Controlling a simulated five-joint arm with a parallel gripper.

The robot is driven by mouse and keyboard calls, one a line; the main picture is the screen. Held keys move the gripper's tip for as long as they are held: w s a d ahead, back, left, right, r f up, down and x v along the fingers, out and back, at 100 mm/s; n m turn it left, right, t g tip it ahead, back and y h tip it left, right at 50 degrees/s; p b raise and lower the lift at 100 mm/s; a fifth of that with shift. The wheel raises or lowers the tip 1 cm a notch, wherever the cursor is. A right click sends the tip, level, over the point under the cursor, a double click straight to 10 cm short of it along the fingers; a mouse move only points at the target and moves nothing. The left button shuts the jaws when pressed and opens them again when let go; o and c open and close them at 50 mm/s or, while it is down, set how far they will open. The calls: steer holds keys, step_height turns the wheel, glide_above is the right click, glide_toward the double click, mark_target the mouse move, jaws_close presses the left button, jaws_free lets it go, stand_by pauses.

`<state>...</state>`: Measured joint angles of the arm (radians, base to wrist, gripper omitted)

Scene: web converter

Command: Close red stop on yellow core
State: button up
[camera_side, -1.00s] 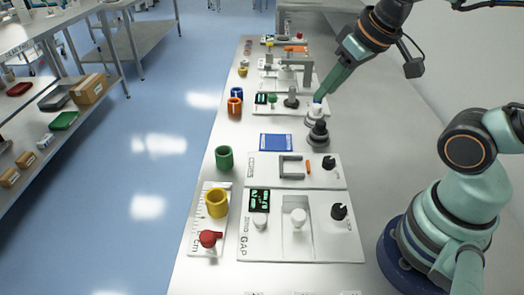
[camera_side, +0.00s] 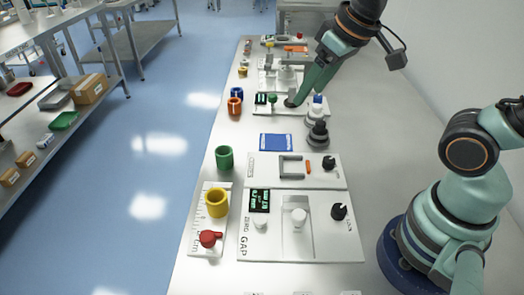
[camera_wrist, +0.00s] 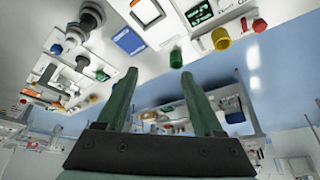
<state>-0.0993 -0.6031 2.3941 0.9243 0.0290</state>
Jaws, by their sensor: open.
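The yellow core (camera_side: 217,203) stands on the white ruler plate (camera_side: 206,247) at the front left of the bench in the side view. The red stop (camera_side: 208,239) sits on the same plate, just in front of the core, with a small gap visible between them. In the wrist view the yellow core (camera_wrist: 221,39) and red stop (camera_wrist: 259,25) show at the upper right. My gripper (camera_side: 293,102) is at the far panel, well away from both, by a black knob there. In the wrist view its green fingers (camera_wrist: 158,100) are apart, with nothing held between them.
A green ring (camera_side: 224,157) stands behind the yellow core; orange (camera_side: 235,105) and blue (camera_side: 237,93) rings stand farther back. The GAP panel (camera_side: 320,245) lies right of the ruler plate. A blue pad (camera_side: 276,142) and a dark knobbed post (camera_side: 318,134) stand mid-bench.

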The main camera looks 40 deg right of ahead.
steer(key=w+a+f+n+g, duration=0.2)
steer(key=w+a+n+g, duration=0.15)
steer(key=a, duration=0.85)
steer(key=n+g, duration=0.1)
steer(key=n, duration=0.1)
glide_toward(207, 235)
steer(key=shift+h, duration=0.3)
steer(key=f, duration=0.8)
steer(key=shift+w+a+f, duration=0.15)
steer(key=shift+a+f, duration=0.15)
steer(key=shift+f, duration=0.05)
steer(key=c, duration=1)
